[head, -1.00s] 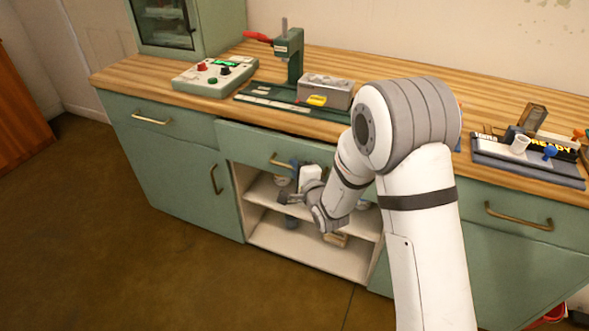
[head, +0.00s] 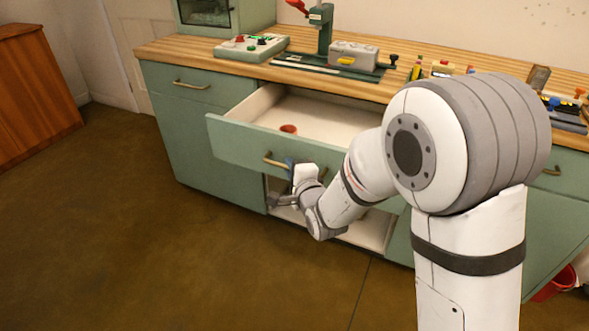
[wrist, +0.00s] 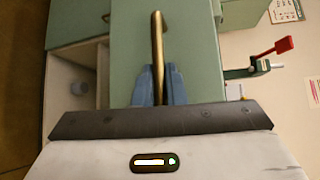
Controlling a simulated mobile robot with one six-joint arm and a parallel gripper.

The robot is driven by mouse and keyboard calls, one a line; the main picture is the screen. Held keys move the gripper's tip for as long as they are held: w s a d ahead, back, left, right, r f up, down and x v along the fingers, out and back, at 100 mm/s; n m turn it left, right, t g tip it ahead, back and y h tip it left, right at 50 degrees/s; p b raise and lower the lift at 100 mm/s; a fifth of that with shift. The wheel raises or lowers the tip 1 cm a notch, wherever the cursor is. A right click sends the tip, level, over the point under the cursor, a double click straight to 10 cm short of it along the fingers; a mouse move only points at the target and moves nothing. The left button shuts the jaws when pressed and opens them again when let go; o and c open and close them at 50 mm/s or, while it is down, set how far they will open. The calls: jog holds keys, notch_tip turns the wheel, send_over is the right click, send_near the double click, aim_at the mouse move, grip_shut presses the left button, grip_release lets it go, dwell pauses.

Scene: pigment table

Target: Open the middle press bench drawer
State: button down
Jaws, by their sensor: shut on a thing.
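The middle press bench drawer (head: 236,146) has a green front and stands pulled well out from the bench in the head view. Its pale inside shows, with a small reddish-brown round thing (head: 289,129) in it. The drawer's brass handle (head: 272,161) runs across its front. My gripper (head: 290,166) is at the right part of this handle. In the wrist view my gripper's blue fingers (wrist: 158,86) are shut on the brass handle (wrist: 157,45), and the green drawer front (wrist: 132,50) fills the middle.
The wooden bench top (head: 165,46) holds a green press (head: 321,28), a control box (head: 250,47) and a grey box (head: 353,55). A closed drawer (head: 190,90) is on the left. An open shelf lies below the drawer. The brown floor in front is clear.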

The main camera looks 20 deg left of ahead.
jog(key=shift+s+f+b, duration=0.1)
jog(key=shift+s+b, duration=0.25)
jog(key=shift+s, duration=1.2)
jog(key=c, duration=1.5)
grip_release()
jog(key=shift+a, duration=0.1)
jog(key=v, duration=0.7)
jog(key=shift+s+d+p, duration=0.25)
jog(key=shift+s+p, duration=0.05)
jog(key=shift+p, duration=0.15)
